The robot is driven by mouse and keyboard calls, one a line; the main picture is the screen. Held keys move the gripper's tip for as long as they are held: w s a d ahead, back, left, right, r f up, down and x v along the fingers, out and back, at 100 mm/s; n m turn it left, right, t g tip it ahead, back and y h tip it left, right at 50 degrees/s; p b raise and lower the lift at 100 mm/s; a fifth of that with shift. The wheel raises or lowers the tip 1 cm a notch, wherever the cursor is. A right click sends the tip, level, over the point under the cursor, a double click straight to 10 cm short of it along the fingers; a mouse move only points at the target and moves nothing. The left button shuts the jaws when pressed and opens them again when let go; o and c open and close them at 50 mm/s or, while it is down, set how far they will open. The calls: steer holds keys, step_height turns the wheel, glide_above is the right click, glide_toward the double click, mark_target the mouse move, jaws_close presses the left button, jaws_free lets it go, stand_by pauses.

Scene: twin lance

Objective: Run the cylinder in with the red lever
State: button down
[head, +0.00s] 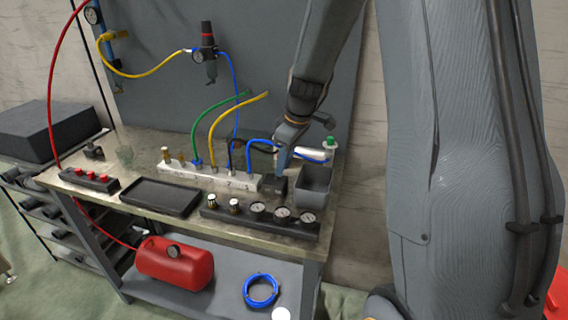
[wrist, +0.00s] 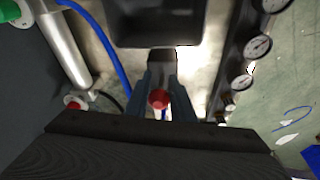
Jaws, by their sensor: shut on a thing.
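The red lever's round knob (wrist: 158,99) sits between the two fingers of my gripper (wrist: 162,86) in the wrist view. The gripper is shut on it. In the head view, my gripper (head: 280,166) reaches down to a small dark block (head: 278,187) on the bench, and the knob is hidden. The silver cylinder (wrist: 61,45) lies along the left of the wrist view, with a red-capped fitting at one end and green at the other. In the head view the cylinder (head: 312,154) is behind the gripper, partly hidden. I cannot tell its rod position.
A grey open bin (head: 314,184) stands close right of the gripper. A black gauge strip (head: 262,222) runs along the bench front. A white manifold (head: 208,178) with coloured hoses is to the left. A black tray (head: 160,196) and a red button box (head: 90,180) lie farther left.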

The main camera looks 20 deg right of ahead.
steer(key=shift+s+f, duration=0.1)
steer(key=shift+f, duration=0.1)
stand_by(0.3)
steer(key=c, duration=1.5)
jaws_free()
steer(key=shift+c, duration=0.2)
steer(key=shift+r, duration=0.1)
steer(key=b+v, duration=0.1)
steer(key=v, duration=0.6)
steer(key=shift+r+b, duration=0.35)
